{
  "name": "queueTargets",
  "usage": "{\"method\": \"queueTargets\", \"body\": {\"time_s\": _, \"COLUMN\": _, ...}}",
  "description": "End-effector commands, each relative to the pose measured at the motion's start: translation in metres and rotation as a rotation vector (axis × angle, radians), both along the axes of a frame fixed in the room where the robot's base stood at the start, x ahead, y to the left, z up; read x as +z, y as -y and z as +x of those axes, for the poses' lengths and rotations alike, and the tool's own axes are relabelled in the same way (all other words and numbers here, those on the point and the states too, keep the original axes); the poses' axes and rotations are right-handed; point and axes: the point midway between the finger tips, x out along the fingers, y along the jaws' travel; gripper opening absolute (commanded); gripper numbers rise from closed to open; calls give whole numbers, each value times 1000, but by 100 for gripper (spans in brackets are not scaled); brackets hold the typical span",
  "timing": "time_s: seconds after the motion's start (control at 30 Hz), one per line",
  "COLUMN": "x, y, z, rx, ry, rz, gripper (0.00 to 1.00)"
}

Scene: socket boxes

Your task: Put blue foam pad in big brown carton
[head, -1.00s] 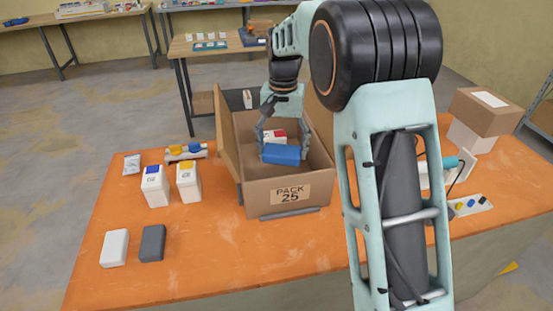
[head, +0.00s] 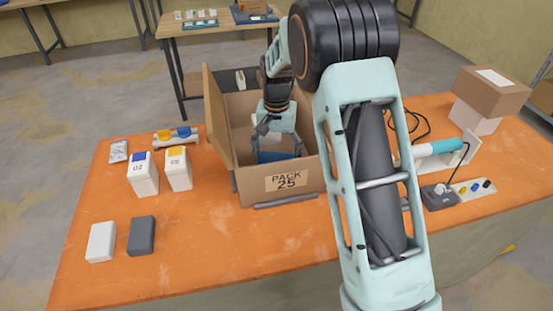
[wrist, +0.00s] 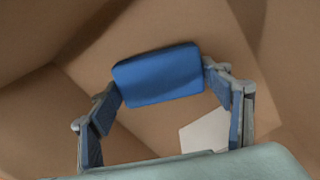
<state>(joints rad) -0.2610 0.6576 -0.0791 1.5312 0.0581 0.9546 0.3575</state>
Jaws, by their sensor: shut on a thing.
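The big brown carton (head: 250,190), marked PACK 25, stands open on the orange table. My gripper (head: 277,148) reaches down inside it. The blue foam pad (head: 272,157) is between my fingers, inside the carton walls, with its lower part hidden by the front wall. In the wrist view the blue foam pad (wrist: 158,74) spans the gap between the fingers of my gripper (wrist: 165,85), which is shut on it. A pale flat item (wrist: 205,131) lies on the carton's floor beside the pad.
A smaller brown box (head: 492,90) and a cabled tool (head: 435,148) are at the right. The front middle of the table is clear.

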Motion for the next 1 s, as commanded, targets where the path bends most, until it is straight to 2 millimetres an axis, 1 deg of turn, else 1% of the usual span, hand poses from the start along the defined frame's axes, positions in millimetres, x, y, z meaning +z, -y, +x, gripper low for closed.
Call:
{"method": "queueTargets", "body": {"time_s": 0.03, "x": -8, "y": 0, "z": -1, "rx": 0, "ry": -3, "rz": 0, "gripper": 59}}
{"method": "queueTargets", "body": {"time_s": 0.1, "x": -12, "y": 0, "z": 0, "rx": 0, "ry": 0, "rz": 0, "gripper": 59}}
{"method": "queueTargets", "body": {"time_s": 0.33, "x": -13, "y": 0, "z": 0, "rx": 0, "ry": 0, "rz": 1, "gripper": 59}}
{"method": "queueTargets", "body": {"time_s": 0.43, "x": -17, "y": 0, "z": 0, "rx": 0, "ry": 0, "rz": 0, "gripper": 59}}
{"method": "queueTargets", "body": {"time_s": 0.47, "x": -15, "y": 0, "z": 0, "rx": 0, "ry": 0, "rz": 1, "gripper": 75}}
{"method": "queueTargets", "body": {"time_s": 0.6, "x": -15, "y": 0, "z": 0, "rx": 0, "ry": 0, "rz": 0, "gripper": 89}}
{"method": "queueTargets", "body": {"time_s": 0.87, "x": -14, "y": 0, "z": 0, "rx": 0, "ry": 0, "rz": 1, "gripper": 89}}
{"method": "queueTargets", "body": {"time_s": 1.0, "x": -6, "y": 0, "z": 1, "rx": 0, "ry": 3, "rz": 1, "gripper": 89}}
